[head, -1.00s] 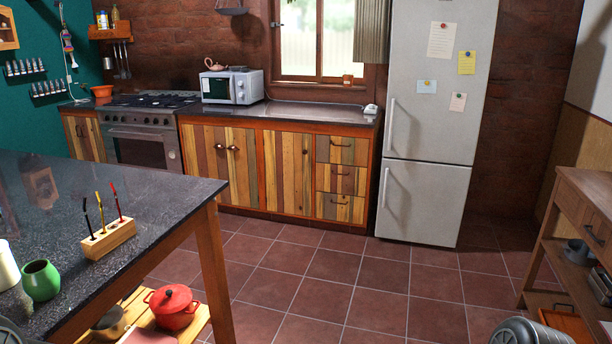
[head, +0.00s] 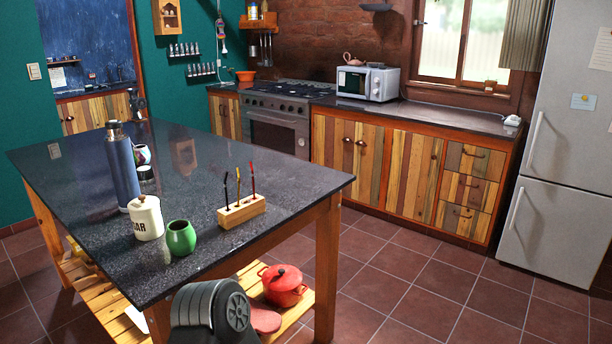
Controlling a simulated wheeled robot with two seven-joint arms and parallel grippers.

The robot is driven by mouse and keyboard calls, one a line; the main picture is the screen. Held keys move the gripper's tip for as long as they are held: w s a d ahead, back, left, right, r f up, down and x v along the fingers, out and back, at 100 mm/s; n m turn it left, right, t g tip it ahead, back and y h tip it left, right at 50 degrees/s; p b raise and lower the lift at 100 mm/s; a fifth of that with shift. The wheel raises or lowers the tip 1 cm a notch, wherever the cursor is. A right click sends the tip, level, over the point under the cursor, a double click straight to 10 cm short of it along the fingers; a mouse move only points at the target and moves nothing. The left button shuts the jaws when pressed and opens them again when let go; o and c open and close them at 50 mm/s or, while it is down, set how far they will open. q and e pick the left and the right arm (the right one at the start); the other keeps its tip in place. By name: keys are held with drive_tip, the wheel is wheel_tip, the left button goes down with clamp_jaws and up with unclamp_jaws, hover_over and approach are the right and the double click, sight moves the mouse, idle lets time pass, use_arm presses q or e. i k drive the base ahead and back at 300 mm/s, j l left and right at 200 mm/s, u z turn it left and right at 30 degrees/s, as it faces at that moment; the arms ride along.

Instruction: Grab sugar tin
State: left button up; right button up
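The sugar tin (head: 146,218) is a cream canister with dark lettering, partly readable, and a lidded top with a knob. It stands upright near the front edge of the dark stone-topped island table (head: 90,214). A green cup (head: 181,238) stands close to its right, and a tall blue flask (head: 122,165) stands just behind it to the left. A dark grey part of my own arm shows at the bottom, in front of the table. Neither gripper's fingers show in the head view.
A wooden block with several thin coloured sticks (head: 242,211) stands right of the green cup. A patterned mug (head: 141,155) is behind the flask. A red pot (head: 283,285) sits on the slatted lower shelf. Tiled floor (head: 400,275) right of the table is clear.

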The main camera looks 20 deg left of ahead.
sight(148, 226)
drive_tip(key=u, duration=1.65)
drive_tip(key=i+u, duration=0.15)
drive_tip(key=i, duration=0.35)
drive_tip(key=i+l+u, duration=0.15)
drive_tip(key=i, duration=0.35)
